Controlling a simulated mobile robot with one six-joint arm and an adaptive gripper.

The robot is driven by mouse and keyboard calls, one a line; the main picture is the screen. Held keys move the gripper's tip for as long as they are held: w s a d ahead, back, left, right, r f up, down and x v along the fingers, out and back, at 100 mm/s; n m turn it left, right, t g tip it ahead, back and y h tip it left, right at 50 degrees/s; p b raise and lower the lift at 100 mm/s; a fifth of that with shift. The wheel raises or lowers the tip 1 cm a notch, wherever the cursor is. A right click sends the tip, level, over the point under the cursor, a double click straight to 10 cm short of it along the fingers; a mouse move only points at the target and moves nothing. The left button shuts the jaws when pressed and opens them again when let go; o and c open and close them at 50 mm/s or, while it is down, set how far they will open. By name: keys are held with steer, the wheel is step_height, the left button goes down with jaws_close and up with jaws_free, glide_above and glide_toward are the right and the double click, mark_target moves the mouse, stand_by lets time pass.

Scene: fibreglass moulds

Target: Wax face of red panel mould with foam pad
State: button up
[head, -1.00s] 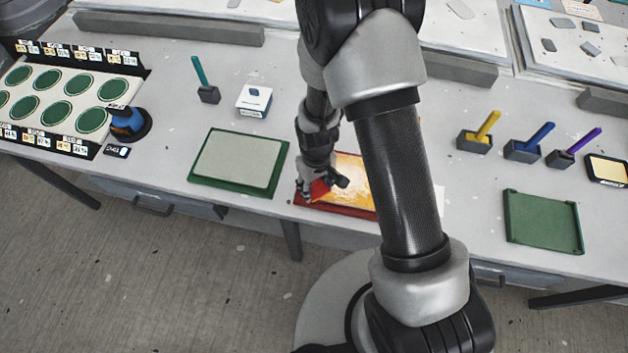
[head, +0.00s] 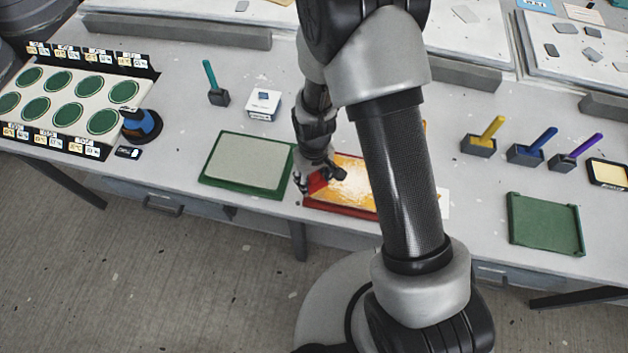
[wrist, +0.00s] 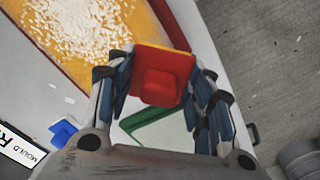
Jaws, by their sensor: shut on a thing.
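The red panel mould (head: 342,210) lies near the table's front edge, partly hidden behind my arm. Its face is yellow-orange with a speckled whitish patch (head: 352,184) across the middle. Its red rim also shows in the wrist view (wrist: 186,22). My gripper (head: 319,178) is shut on the foam pad (wrist: 162,80), a red block with a raised grip and a thin yellow-orange edge. The pad is at the mould's left end, by the rim. I cannot tell whether it touches the face.
A green-framed mould (head: 247,190) lies close on the left; a green tray (head: 545,222) lies to the right. Behind stand a white box (head: 263,104) and a teal-handled tool (head: 212,82). Yellow, blue and purple-handled tools (head: 527,148) stand at the right.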

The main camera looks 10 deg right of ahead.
mark_target(313, 175)
steer(key=shift+r+p, duration=1.15)
steer(key=shift+r, duration=0.8)
